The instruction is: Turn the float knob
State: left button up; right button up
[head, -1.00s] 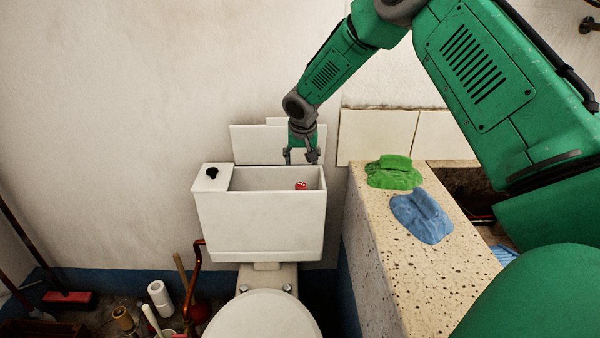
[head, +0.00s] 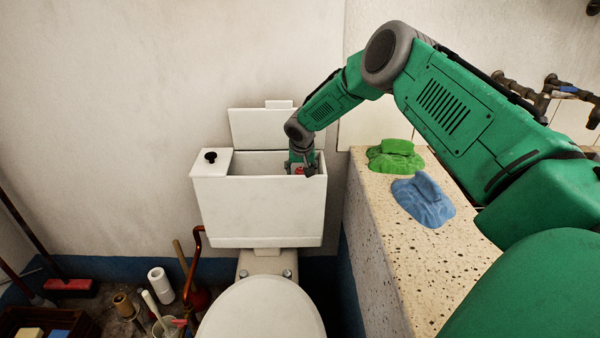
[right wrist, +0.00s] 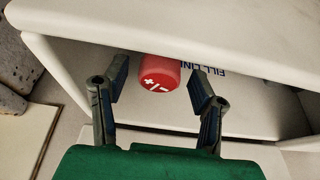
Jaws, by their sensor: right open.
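The float knob (right wrist: 160,73) is red with white plus and minus marks. It sits inside the open cistern (head: 260,212); in the head view a small red part of the knob (head: 299,170) shows by my gripper. My right gripper (right wrist: 157,88) is open, with one finger on each side of the knob, and gaps show between the fingers and the knob. In the head view the right gripper (head: 301,170) reaches down into the right part of the cistern opening. My left gripper is not in view.
The cistern lid (head: 262,128) stands upright behind the opening. A black button (head: 210,156) is on the cistern's left top. Green (head: 393,158) and blue (head: 424,200) cloths lie on the speckled stone ledge (head: 400,250) at right. The toilet seat lid (head: 262,312) is below.

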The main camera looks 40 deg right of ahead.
jog(key=c, duration=1.1)
